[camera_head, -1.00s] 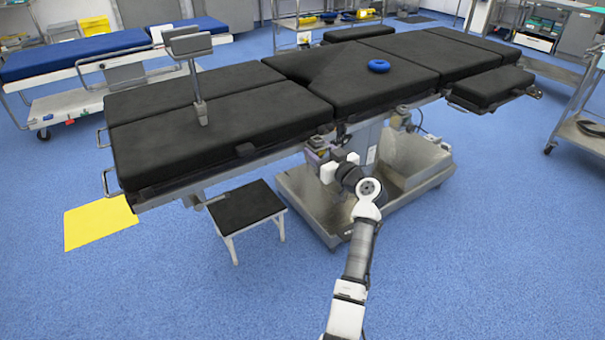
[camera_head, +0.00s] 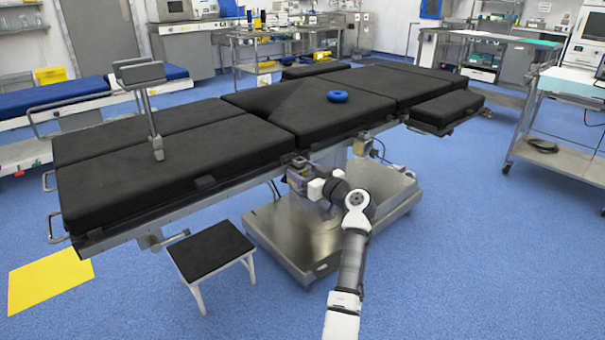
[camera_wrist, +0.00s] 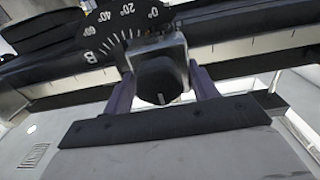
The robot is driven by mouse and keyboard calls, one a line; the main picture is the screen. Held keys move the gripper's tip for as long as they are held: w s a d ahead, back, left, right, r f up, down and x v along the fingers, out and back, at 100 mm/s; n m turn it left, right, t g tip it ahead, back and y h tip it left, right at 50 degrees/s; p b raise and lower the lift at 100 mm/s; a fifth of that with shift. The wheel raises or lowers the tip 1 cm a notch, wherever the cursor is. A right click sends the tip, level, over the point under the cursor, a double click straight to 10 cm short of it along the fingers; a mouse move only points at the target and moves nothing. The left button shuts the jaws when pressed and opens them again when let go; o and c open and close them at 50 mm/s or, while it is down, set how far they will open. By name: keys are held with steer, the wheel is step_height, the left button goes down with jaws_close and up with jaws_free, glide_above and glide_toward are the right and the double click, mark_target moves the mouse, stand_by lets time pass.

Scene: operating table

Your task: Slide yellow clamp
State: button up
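In the wrist view, a dark grey clamp block (camera_wrist: 158,72) sits on the table's side rail below a black angle dial. No yellow shows on it there. The two purple fingers of my gripper (camera_wrist: 161,88) stand on either side of the block, very close to its sides. Whether they press on it cannot be told. In the head view, my gripper (camera_head: 299,181) is at the near side rail of the operating table (camera_head: 250,145), under the middle of its edge. The clamp there is small and mostly hidden by the gripper.
A blue ring (camera_head: 338,97) lies on the table top. A metal post with a pad (camera_head: 141,75) stands on the left section. A black-topped step stool (camera_head: 211,248) is in front of the table, left of my arm. Floor is clear at the right front.

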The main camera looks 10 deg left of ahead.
steer(key=shift+o, duration=1.4)
steer(key=shift+d, duration=0.1)
steer(key=v, duration=1.3)
steer(key=shift+s+d, duration=0.25)
steer(key=shift+d, duration=0.05)
